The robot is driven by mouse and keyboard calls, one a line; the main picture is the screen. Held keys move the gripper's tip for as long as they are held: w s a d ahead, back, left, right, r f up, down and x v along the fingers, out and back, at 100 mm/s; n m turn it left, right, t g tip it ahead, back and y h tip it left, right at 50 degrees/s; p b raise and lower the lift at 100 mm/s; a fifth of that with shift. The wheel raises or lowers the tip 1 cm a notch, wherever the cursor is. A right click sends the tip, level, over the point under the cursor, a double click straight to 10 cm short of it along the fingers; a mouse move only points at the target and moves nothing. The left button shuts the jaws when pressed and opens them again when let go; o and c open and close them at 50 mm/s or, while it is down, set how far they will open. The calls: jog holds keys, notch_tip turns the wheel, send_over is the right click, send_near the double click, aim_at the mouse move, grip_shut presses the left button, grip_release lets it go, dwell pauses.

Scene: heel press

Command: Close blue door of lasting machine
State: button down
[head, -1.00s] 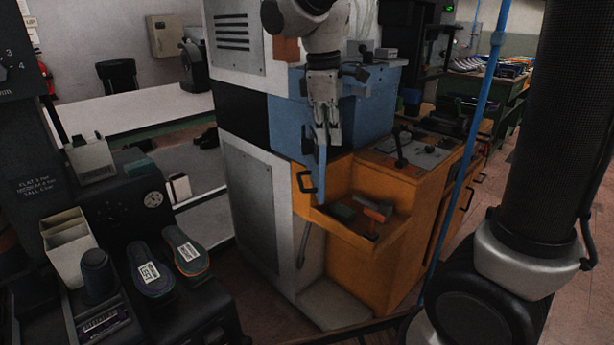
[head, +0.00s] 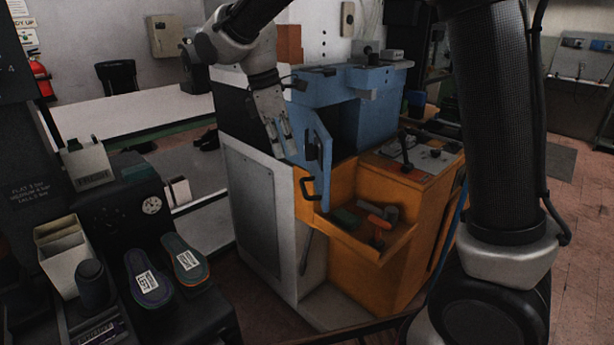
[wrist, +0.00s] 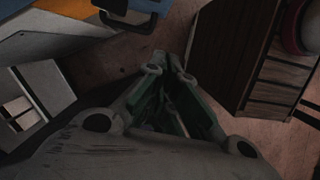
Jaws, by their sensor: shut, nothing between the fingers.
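The blue lasting machine housing (head: 385,85) is in the middle of the head view, with its dark front opening (head: 346,125) showing. Its blue door (head: 325,175) stands open, swung out toward the viewer, with a dark fitting on its face. My gripper (head: 284,143) is shut and empty. It points downward at the left of the door, by the blue side of the housing; I cannot tell whether it touches. In the wrist view the closed fingers of the gripper (wrist: 183,72) show over the floor, and the door cannot be made out clearly.
Below the housing is an orange cabinet (head: 345,265) with a black handle (head: 307,188) and an open tray holding an orange-handled hammer (head: 380,220). A control panel (head: 420,158) lies right. Shoe soles (head: 150,280) rest on the black machine at left.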

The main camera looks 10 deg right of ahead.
aim_at(309, 159)
jog(key=d+f, duration=0.6)
jog(key=f, duration=0.4)
dwell(0.3)
